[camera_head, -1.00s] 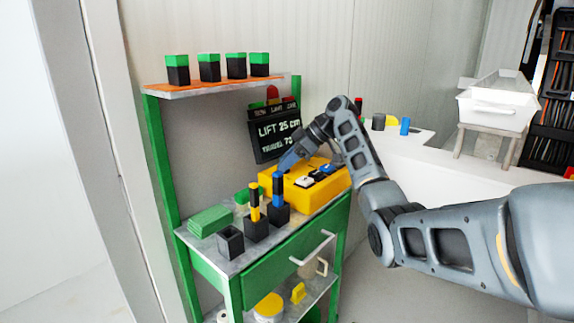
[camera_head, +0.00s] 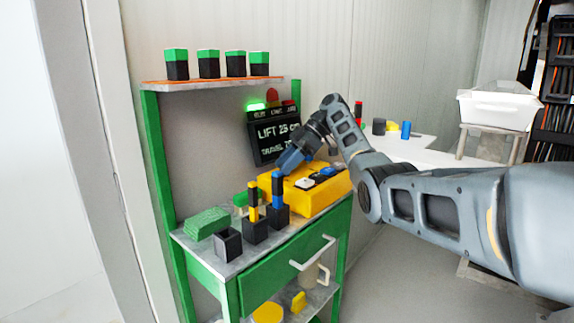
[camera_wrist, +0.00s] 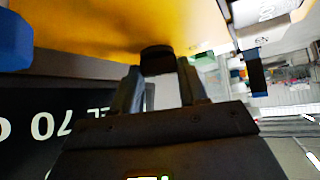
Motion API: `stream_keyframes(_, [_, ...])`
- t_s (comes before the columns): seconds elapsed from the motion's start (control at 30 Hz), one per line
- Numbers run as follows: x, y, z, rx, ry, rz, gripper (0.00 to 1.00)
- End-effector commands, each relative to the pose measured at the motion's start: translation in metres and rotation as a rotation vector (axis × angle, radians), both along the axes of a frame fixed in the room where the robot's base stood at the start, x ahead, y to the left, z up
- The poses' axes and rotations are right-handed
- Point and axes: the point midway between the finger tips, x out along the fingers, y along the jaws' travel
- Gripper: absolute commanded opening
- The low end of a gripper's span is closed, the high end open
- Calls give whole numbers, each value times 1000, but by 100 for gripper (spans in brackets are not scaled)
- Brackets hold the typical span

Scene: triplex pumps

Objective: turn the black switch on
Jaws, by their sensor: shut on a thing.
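The yellow control box (camera_head: 310,199) stands on the green bench, with white, black and blue parts on its top. In the wrist view the box (camera_wrist: 110,25) fills the upper left. The black switch (camera_wrist: 157,54) sticks out from it as a small dark knob. My gripper (camera_wrist: 158,70) is shut on the black switch, with one finger at each side of it. In the head view my gripper (camera_head: 286,161) reaches behind the box's far left edge, and the switch is hidden there.
A dark display panel (camera_head: 275,132) reading "LIFT 25 cm" stands behind, with a lit green lamp (camera_head: 256,106). Black sockets with yellow-black and blue-black pegs (camera_head: 277,190) stand in front of the box. Green plates (camera_head: 207,223) lie at left.

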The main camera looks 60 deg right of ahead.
Motion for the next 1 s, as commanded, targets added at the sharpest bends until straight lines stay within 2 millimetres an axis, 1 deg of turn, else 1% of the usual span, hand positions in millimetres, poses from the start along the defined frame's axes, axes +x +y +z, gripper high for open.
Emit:
stream_keyframes(0.23, [0,0,-1,-1,2,1,12])
stream_keyframes(0.27, [0,0,-1,0,1,1,43])
stream_keyframes(0.5, [0,0,0,0,1,-1,66])
stream_keyframes(0.53, [0,0,0,0,1,-1,68])
stream_keyframes(1.0, [0,0,1,0,-1,-19,68])
